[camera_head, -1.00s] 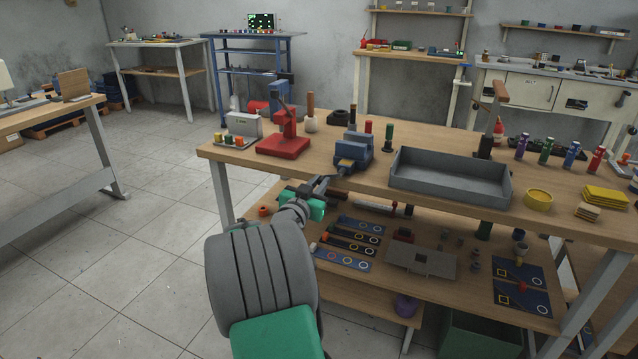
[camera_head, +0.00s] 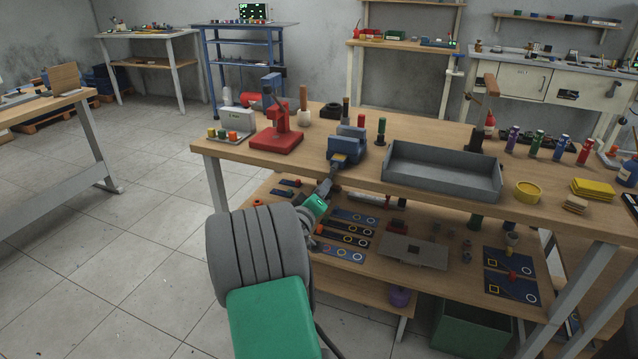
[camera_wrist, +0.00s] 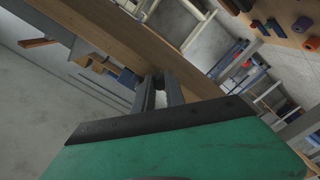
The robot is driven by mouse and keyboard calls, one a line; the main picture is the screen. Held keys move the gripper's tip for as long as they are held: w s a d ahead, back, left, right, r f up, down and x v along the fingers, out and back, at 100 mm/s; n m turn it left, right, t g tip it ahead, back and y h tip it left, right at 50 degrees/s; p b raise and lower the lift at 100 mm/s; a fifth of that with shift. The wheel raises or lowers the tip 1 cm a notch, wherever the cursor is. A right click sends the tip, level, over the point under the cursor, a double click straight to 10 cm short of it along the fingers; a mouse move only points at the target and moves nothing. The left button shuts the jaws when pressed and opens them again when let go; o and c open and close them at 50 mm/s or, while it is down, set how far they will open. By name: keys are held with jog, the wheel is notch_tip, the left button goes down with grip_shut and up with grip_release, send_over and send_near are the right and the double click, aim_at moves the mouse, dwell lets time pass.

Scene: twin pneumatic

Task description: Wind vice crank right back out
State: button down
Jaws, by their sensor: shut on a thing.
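The blue vice (camera_head: 346,148) stands at the front edge of the wooden workbench, left of the grey tray. A yellowish part (camera_head: 339,160) shows at its front. My gripper (camera_head: 331,181) reaches up to the vice's front from below the bench edge. In the wrist view my two fingers (camera_wrist: 160,92) are close together at a small dark piece by the bench edge, which I take to be the crank. The gripper is shut on it. The crank itself is mostly hidden by the fingers, and its angle cannot be told.
A red press (camera_head: 277,130) stands left of the vice, and a grey tray (camera_head: 442,184) to its right. The lower shelf (camera_head: 400,268) below my gripper holds dark boards and small parts. The floor to the left is clear.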

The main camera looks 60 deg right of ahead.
jog(key=n+p, duration=0.1)
jog(key=n, duration=0.1)
jog(key=s+n+p, duration=0.1)
jog(key=n, duration=0.1)
jog(key=s+n+p, duration=0.1)
jog(key=p, duration=0.1)
jog(key=shift+s+d+r+n, duration=0.1)
jog(key=shift+d+n, duration=0.05)
jog(key=shift+n, duration=0.25)
jog(key=n+p, duration=0.1)
jog(key=s+n+p, duration=0.1)
jog(key=n+p, duration=0.1)
jog(key=r+n+p, duration=0.1)
jog(key=n, duration=0.1)
jog(key=shift+s+d+p, duration=0.15)
jog(key=shift+s+p, duration=0.25)
jog(key=shift+s+d+r+n+p, duration=0.1)
jog(key=shift+s+r+n+p, duration=0.25)
jog(key=shift+n+p, duration=1.2)
jog(key=shift+s+r+n+p, duration=0.2)
jog(key=shift+r+n+p, duration=0.3)
jog(key=shift+n+p, duration=1)
jog(key=shift+s+d+r+n+p, duration=0.1)
jog(key=shift+s+r+n+p, duration=0.25)
jog(key=shift+n+p, duration=1.15)
jog(key=shift+n, duration=0.35)
jog(key=c, duration=1.4)
grip_release()
jog(key=shift+a+b, duration=0.15)
jog(key=shift+b, duration=0.15)
